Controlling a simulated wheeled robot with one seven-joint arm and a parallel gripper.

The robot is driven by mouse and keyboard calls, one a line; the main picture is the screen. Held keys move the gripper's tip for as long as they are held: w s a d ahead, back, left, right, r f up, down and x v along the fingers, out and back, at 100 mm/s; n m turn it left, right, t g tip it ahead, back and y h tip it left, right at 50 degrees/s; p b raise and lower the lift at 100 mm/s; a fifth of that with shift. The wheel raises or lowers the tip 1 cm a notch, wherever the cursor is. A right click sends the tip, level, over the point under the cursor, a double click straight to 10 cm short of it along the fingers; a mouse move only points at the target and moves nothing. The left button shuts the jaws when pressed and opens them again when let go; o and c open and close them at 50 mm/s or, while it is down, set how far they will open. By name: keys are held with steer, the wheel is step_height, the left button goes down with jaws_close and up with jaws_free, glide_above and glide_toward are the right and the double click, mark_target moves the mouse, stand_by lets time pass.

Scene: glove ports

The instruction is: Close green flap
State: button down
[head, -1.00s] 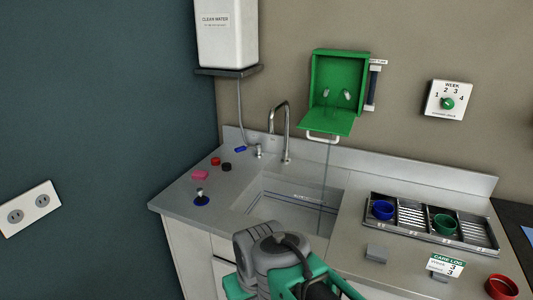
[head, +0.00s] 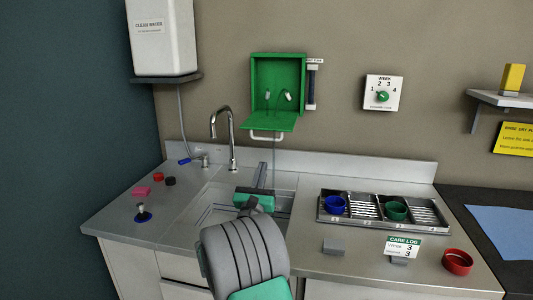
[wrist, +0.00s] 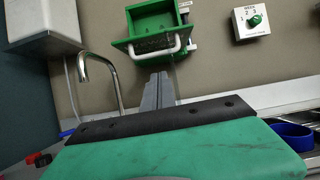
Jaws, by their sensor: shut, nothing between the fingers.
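The green flap (head: 267,121) hangs open from the lower edge of a green wall box (head: 278,80), sticking out roughly level. A white bar handle (head: 265,137) is on its front edge. In the wrist view the flap (wrist: 150,44) and its handle (wrist: 155,53) show above my gripper. My gripper (head: 262,167) is over the sink, below the flap and apart from it. In the wrist view its grey fingers (wrist: 158,88) are shut, empty, and point up toward the handle. Two small pale fittings sit inside the box.
A faucet (head: 232,140) stands left of my gripper. A rack (head: 420,214) with a blue cup (head: 334,205) and a green cup (head: 396,210) is on the right counter. A water tank (head: 160,38) hangs at upper left. A dial (head: 383,96) is right of the box.

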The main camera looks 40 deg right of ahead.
mark_target(271, 126)
steer(key=p+x, duration=0.2)
steer(key=x, duration=0.6)
steer(key=shift+d+r+p, duration=0.15)
steer(key=shift+r+p, duration=0.05)
steer(key=shift+p, duration=0.1)
